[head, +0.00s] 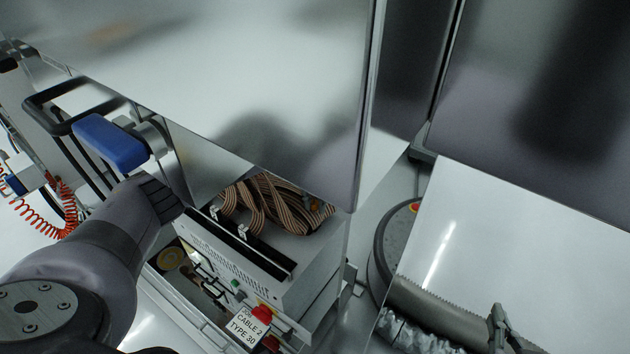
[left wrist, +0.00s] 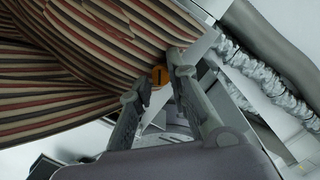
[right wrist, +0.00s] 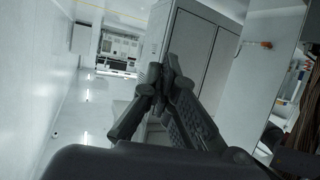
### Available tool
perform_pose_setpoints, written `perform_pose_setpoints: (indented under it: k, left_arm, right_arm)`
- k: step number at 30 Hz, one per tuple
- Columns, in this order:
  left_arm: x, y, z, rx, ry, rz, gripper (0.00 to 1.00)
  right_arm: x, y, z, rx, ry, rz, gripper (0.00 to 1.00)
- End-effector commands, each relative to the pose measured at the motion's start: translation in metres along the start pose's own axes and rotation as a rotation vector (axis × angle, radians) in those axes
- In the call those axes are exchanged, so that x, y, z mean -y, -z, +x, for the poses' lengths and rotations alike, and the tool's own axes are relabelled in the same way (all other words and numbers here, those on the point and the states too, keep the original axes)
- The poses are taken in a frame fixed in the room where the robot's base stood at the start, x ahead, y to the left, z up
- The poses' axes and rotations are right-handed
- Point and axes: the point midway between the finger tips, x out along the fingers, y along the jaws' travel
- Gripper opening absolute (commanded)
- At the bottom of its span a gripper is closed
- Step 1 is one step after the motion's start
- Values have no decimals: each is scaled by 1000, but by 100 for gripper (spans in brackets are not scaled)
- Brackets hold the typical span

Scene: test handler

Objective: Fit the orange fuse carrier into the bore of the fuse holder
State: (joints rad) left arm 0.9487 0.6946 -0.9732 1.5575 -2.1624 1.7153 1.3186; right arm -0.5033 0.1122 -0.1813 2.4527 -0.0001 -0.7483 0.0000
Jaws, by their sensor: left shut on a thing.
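The orange fuse carrier (left wrist: 159,76) is small and round with a dark slot in its face. In the left wrist view it sits between the fingertips of my left gripper (left wrist: 160,82), which is shut on it. Striped ribbon cable fills the picture just behind and left of it. In the head view my left arm enters from the left, and I cannot make out the carrier there. My right gripper (right wrist: 160,82) has its fingertips together with nothing seen between them. I cannot make out the fuse holder or its bore in any view.
Striped ribbon cables (head: 278,202) lie bundled in the open machine under a large metal panel (head: 230,75). A label reading "CABLE 2 TYPE 30" (head: 246,327) and a red connector (head: 261,313) are at the front. A blue block (head: 110,142) and an orange coiled hose (head: 48,215) are at left.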

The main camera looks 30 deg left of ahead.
Motion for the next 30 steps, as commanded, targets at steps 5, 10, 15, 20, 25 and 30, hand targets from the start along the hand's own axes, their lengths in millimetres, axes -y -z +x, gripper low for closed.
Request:
perform_pose_setpoints:
  k: [5, 10, 15, 20, 25, 30]
  left_arm:
    - [0, 0, 1, 0, 0, 0, 0]
    - [0, 0, 1, 0, 0, 0, 0]
    - [0, 0, 2, 0, 0, 0, 0]
    - [0, 0, 4, 0, 0, 0, 0]
    - [0, 1, 6, 0, 0, 0, 0]
    - [0, 1, 8, 0, 0, 0, 0]
  right_arm:
    - [0, -6, -1, 23, -1, 1, 0]
    - [-1, -7, -1, 23, -2, 1, 0]
    - [-1, -6, -1, 15, -2, 1, 0]
    - [-1, 0, 0, -12, -2, 0, 0]
    - [0, 8, 2, -43, -1, -2, 0]
    - [0, 14, 3, -68, 1, -3, 0]
